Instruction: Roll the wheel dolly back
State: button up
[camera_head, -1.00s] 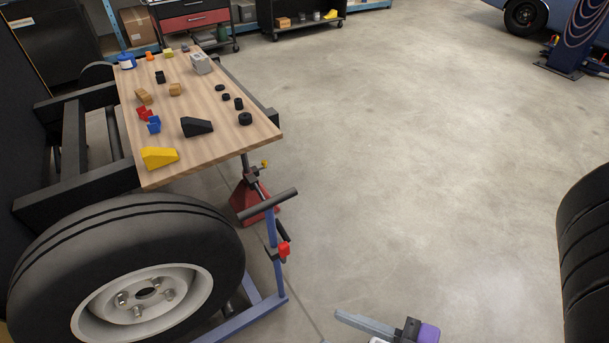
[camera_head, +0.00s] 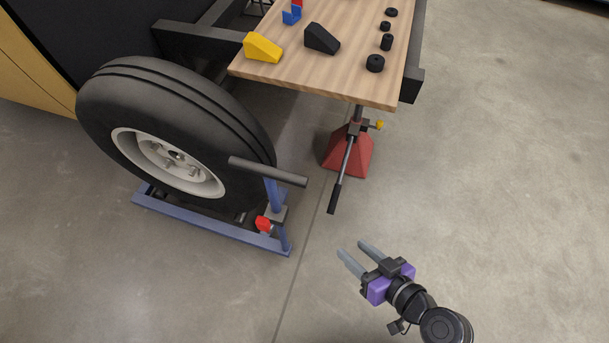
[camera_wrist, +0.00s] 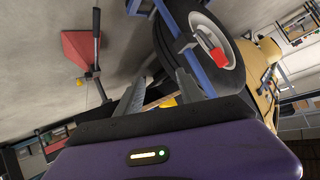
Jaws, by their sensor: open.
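The wheel dolly (camera_head: 215,228) is a low blue frame on the floor at the left, with a short upright post at its right end. A grey bar handle (camera_head: 268,172) tops the post, and a red part (camera_head: 263,224) sits low beside it. A large black tire with a pale rim (camera_head: 170,160) stands in the dolly. My gripper (camera_head: 356,249) is open and empty, to the right of the dolly and apart from it. In the wrist view the tire (camera_wrist: 226,65), blue frame (camera_wrist: 188,45) and red part (camera_wrist: 219,57) show beyond my fingers.
A red jack stand (camera_head: 348,150) with a black lever stands behind, under the wooden board (camera_head: 350,75). The board holds a yellow wedge (camera_head: 262,47), a black wedge (camera_head: 321,39) and several small black cylinders. The floor at right and in front is clear.

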jog(key=w+a+r+n+g+y+b, duration=0.15)
jog(key=w+a+r+n+y, duration=0.25)
jog(key=w+a+y, duration=0.4)
jog(key=n+g+y+b, duration=0.2)
jog(key=n+y, duration=0.1)
jog(key=n, duration=0.2)
send_near(280, 175)
jog(key=w+x, duration=0.1)
jog(key=x, duration=0.6)
jog(key=f+x, duration=0.1)
jog(key=x, duration=0.2)
jog(key=shift+s+p, duration=0.15)
jog(key=shift+p, duration=0.25)
jog(key=shift+c, duration=0.3)
grip_shut()
jog(key=shift+s, duration=0.1)
